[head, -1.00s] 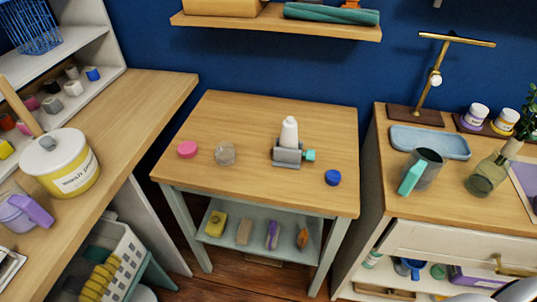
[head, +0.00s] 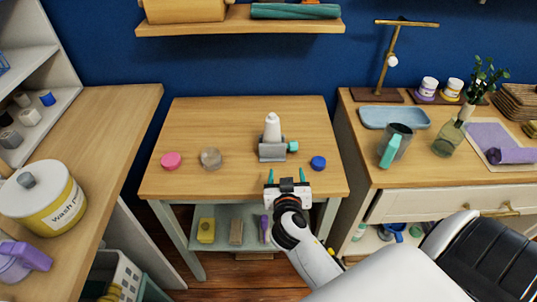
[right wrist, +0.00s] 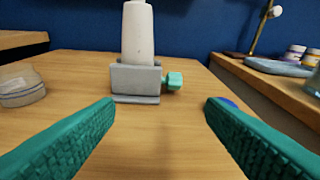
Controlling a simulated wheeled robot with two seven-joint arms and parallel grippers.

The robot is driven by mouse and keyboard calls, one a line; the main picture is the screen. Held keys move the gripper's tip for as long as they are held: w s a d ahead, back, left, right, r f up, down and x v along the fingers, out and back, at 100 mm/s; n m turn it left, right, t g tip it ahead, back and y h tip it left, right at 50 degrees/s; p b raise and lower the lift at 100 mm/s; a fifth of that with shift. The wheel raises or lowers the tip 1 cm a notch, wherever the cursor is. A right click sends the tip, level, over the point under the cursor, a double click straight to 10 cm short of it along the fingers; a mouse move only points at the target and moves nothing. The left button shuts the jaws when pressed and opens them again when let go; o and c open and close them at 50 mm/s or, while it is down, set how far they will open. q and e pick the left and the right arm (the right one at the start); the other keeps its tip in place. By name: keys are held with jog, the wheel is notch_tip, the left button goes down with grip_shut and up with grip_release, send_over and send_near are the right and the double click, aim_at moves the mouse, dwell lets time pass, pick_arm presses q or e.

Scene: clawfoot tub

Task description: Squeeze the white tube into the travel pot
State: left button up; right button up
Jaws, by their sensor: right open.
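The white tube (head: 272,126) stands upright in a grey holder (head: 272,152) with a teal knob (head: 293,146) on its right side, on the small wooden table. The tube (right wrist: 138,32) and holder also show ahead in the right wrist view. My left gripper is not in view.
A pink disc (head: 171,160) lies left of the pot and a blue cap (head: 318,162) lies right of the holder. The table (head: 200,118) is otherwise clear. Counters stand on both sides, and a shelf (head: 240,22) hangs on the wall behind.

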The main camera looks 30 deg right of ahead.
aim_at(273, 128)
jog(key=shift+w+d+r+t+h+p, duration=0.15)
jog(key=shift+w+d+r+t+p, duration=0.4)
jog(key=shift+w, duration=1.05)
jog(key=shift+w+d+r+t+h, duration=0.15)
jog(key=shift+w+r+t, duration=0.45)
jog(key=shift+w+r, duration=0.8)
jog(key=shift+w+d+r+t+h+p, duration=0.1)
jog(key=shift+w+d+r+t+p, duration=0.4)
jog(key=shift+w, duration=1.25)
jog(key=shift+x, duration=2.95)
jog(key=shift+w+a+r, duration=0.1)
jog(key=shift+a, duration=0.05)
jog(key=c, duration=0.8)
jog(key=shift+r, duration=0.1)
